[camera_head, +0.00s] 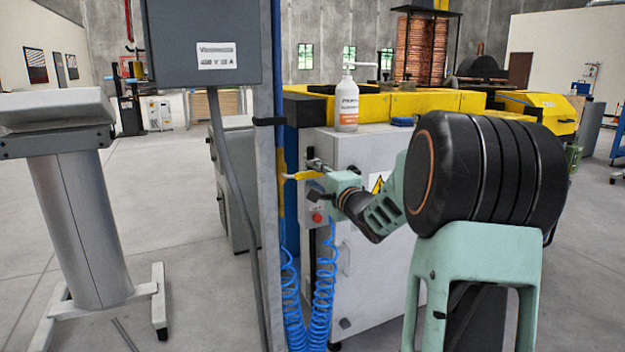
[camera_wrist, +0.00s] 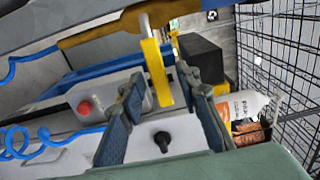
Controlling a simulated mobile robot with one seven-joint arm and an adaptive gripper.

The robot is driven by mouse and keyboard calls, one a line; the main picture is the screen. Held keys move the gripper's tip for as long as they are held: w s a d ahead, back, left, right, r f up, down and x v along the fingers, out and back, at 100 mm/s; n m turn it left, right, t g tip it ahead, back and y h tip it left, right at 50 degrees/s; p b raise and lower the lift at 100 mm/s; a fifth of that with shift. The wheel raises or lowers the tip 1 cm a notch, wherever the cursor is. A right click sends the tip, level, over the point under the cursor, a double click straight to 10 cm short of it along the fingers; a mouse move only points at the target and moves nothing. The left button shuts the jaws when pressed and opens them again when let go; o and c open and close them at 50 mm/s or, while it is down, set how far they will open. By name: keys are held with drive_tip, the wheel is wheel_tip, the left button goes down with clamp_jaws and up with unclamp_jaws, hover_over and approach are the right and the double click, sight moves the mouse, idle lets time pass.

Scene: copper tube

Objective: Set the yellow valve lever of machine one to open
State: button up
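The yellow valve lever (camera_head: 303,175) sticks out to the left from a metal pipe fitting on the side of machine one's grey cabinet (camera_head: 365,260). In the wrist view the lever (camera_wrist: 155,72) shows as a yellow bar on a pale pipe, between my fingertips. My gripper (camera_head: 320,194) is at the lever, just below it in the head view. In the wrist view my gripper (camera_wrist: 160,78) has its two fingers apart, one on each side of the lever, with gaps visible. Whether either finger touches the lever I cannot tell.
A box with a red button (camera_head: 317,217) sits just below the lever. Blue coiled hoses (camera_head: 322,290) hang beneath. A grey post (camera_head: 268,200) stands close on the left. A white bottle (camera_head: 347,105) stands on the cabinet. Open floor lies further left.

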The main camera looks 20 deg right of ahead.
drive_tip(key=shift+w, duration=0.55)
clamp_jaws()
